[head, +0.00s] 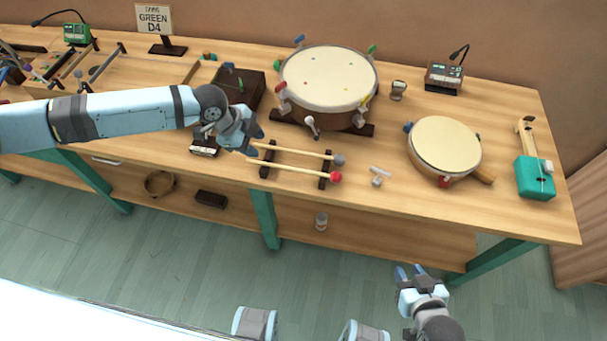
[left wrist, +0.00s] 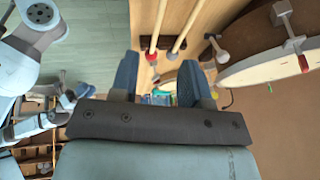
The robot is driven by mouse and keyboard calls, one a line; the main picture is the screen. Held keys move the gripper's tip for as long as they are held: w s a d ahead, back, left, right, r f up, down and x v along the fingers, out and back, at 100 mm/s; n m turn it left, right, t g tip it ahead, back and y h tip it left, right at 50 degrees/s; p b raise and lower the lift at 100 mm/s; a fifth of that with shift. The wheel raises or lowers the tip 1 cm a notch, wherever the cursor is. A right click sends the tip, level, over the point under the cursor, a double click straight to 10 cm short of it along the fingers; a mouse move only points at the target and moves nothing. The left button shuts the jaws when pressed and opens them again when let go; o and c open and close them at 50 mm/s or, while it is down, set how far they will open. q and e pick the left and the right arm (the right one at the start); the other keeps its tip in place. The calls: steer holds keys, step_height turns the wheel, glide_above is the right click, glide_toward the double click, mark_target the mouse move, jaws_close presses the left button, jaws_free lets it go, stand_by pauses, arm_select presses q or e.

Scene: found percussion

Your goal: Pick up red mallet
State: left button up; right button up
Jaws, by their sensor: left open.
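The red mallet (head: 300,172) has a pale wooden stick and a round red head. It lies across two dark wooden rests (head: 325,170) near the front edge of the workbench, its head to the right. A grey-headed mallet (head: 305,151) lies parallel just behind it. My left gripper (head: 255,140) is open and empty near the left, handle end of the mallets. In the left wrist view, the red mallet (left wrist: 151,56) and the grey-headed mallet (left wrist: 180,32) show beyond the open fingers (left wrist: 160,82). My right gripper (head: 410,271) is open and empty, in front of the bench.
A large drum (head: 328,78) stands behind the mallets, with a dark box (head: 238,88) left of it. A small dark device (head: 204,146) sits under my left wrist. A smaller drum (head: 445,145) and a teal stringed instrument (head: 535,177) are at right. Small grey pieces (head: 379,176) lie right of the mallets.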

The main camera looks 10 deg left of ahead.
arm_select(q)
glide_above(278, 166)
steer(key=s+a, duration=0.1)
steer(key=a, duration=0.1)
step_height(278, 166, down, 8)
steer(key=shift+r, duration=0.15)
steer(key=shift+p+x, duration=0.5)
steer(key=shift+x, duration=2.2)
steer(key=shift+a, duration=0.15)
jaws_close()
